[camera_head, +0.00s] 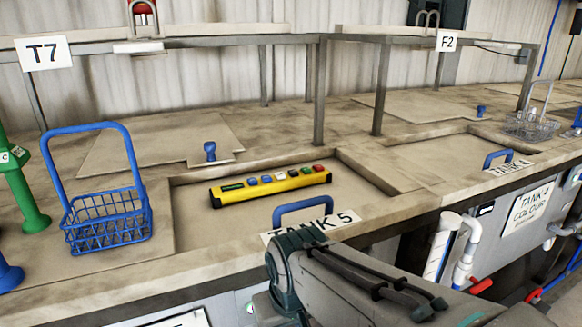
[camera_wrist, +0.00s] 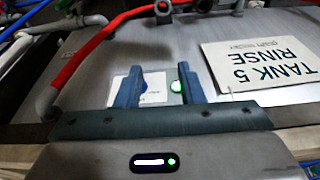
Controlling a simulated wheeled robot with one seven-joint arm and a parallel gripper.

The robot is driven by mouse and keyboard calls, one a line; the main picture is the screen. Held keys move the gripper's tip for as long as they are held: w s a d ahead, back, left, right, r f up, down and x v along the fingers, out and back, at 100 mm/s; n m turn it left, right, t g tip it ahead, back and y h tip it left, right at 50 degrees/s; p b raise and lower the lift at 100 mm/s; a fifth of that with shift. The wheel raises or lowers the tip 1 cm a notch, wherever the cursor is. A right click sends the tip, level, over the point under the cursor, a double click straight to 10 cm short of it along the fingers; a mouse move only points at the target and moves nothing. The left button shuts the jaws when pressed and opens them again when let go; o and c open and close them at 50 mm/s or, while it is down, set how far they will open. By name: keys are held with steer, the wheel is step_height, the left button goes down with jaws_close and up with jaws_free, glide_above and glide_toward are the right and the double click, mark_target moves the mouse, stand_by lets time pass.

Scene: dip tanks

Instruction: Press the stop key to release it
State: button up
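My gripper (camera_wrist: 159,78) is open and empty in the wrist view, its two dark blue-grey fingers apart. It faces the grey front of tank 5. Past the fingers is a small white plate (camera_wrist: 155,98) with a dark blue round part and a lit green round button (camera_wrist: 177,86) close to the right finger. I see no readable mark naming a stop key. In the head view, a yellow key box (camera_head: 272,187) lies on tank 5's lid, with several coloured keys, including a red key (camera_head: 318,168) at its right end. My arm hides my fingertips there.
A "TANK 5 RINSE" sign (camera_wrist: 252,65) is right of the fingers, and a red hose (camera_wrist: 95,45) and grey pipe run at left. On the bench are a blue wire basket (camera_head: 107,215), a blue lid handle (camera_head: 303,208) and a metal frame (camera_head: 320,90).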

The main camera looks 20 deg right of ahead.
jaws_close()
stand_by(1.5)
